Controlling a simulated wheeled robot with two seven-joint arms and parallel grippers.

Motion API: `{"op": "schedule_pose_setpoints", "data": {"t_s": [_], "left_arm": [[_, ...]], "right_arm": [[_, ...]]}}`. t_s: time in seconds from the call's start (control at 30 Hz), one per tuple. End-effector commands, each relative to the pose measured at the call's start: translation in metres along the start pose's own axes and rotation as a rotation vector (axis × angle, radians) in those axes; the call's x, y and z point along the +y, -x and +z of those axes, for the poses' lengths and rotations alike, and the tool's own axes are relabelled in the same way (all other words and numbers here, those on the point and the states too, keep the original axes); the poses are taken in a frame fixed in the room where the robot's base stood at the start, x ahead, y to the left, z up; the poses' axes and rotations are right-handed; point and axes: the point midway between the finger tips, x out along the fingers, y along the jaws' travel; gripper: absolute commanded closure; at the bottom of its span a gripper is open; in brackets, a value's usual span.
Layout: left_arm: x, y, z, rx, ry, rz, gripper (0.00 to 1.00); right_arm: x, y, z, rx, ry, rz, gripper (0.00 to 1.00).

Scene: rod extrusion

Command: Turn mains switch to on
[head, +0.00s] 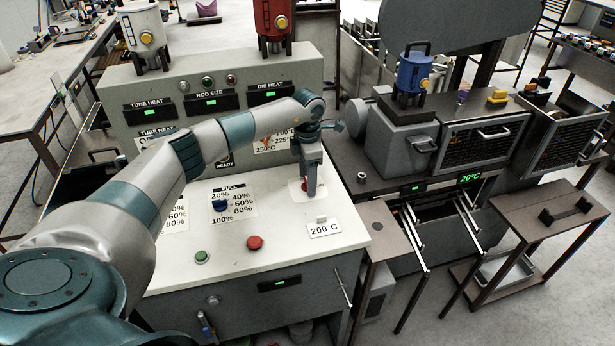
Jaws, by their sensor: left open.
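My left arm reaches in from the left across the white top of the control console (205,275). My left gripper (309,192) points down at the right side of this top, with its fingers open. A small red part on a white plate (296,188) shows at the fingertips. The gripper hides most of it, so I cannot tell whether it is the mains switch, how it is set, or whether the fingers touch it. My right gripper is not in view.
The upright panel (135,90) rises behind. The grey machine (400,145) stands to the right.

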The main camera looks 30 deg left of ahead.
Motion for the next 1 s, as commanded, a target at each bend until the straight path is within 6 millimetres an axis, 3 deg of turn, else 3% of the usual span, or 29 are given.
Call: {"op": "schedule_pose_setpoints", "data": {"t_s": [0.07, 0.2, 0.23, 0.67, 1.0], "left_arm": [[0.0, 0.0, 0.0, 0.0, 0.0, 0.0, 0.45], [0.0, 0.001, 0.0, 0.0, 0.0, 0.0, 0.79], [0.0, 0.001, 0.0, 0.0, 0.0, 0.0, 0.82], [0.001, -0.001, 0.0, -0.001, -0.049, 0.001, 0.82], [0.001, -0.004, 0.0, -0.002, -0.25, 0.003, 0.82]], "right_arm": [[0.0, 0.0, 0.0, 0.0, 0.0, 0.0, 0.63], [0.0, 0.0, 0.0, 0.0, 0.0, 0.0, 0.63], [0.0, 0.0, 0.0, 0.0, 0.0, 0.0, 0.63], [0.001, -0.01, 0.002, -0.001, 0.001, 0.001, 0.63], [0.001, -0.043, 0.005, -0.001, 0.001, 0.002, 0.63]]}}
